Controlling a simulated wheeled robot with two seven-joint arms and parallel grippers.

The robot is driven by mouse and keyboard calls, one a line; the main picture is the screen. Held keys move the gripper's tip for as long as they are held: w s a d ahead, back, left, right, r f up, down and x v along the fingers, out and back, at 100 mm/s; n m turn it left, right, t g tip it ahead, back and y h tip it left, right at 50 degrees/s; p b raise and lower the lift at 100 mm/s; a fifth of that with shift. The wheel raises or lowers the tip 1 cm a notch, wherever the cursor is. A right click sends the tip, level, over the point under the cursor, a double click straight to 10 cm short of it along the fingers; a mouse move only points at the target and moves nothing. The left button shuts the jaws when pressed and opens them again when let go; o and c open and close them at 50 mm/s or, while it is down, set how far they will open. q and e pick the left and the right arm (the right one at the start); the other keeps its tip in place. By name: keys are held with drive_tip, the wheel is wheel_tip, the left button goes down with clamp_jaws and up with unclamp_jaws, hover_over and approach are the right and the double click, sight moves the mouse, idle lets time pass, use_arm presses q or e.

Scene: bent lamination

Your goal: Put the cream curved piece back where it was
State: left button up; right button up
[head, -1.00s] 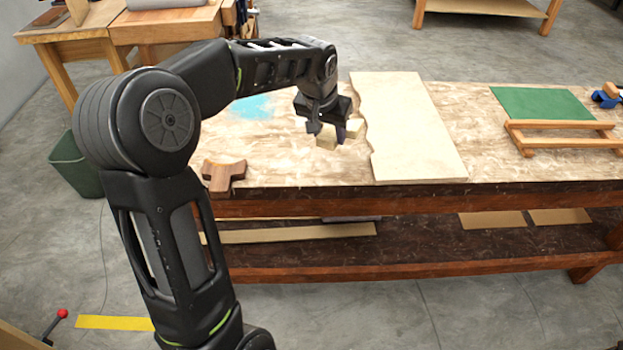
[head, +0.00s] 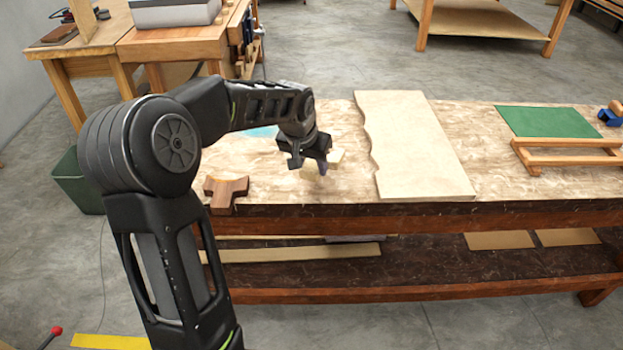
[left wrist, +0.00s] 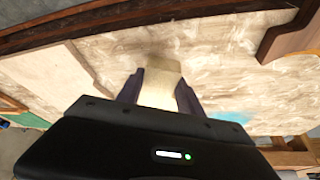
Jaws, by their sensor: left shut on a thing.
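The cream curved piece (head: 336,157) is at my left gripper (head: 311,167), over the left part of the workbench. In the left wrist view the cream piece (left wrist: 157,90) sits between the two dark fingers of the left gripper (left wrist: 158,92), which are shut on it. The fingers hide part of its shape in the head view. I cannot tell for sure whether it touches the bench top. My right gripper is not in view.
A pale wavy-edged board (head: 415,145) lies right of the gripper on the workbench (head: 485,150). A brown wooden block (head: 226,192) is near the front left edge. A green mat (head: 548,122) and a wooden frame (head: 568,155) lie at the right. A blue patch shows behind the arm.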

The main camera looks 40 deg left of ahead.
sight(311, 190)
use_arm(q)
drive_tip(key=shift+f, duration=2.45)
drive_tip(key=shift+f, duration=0.2)
drive_tip(key=o, duration=1.4)
drive_tip(key=shift+r, duration=0.15)
drive_tip(key=shift+r, duration=0.15)
drive_tip(key=v, duration=1.2)
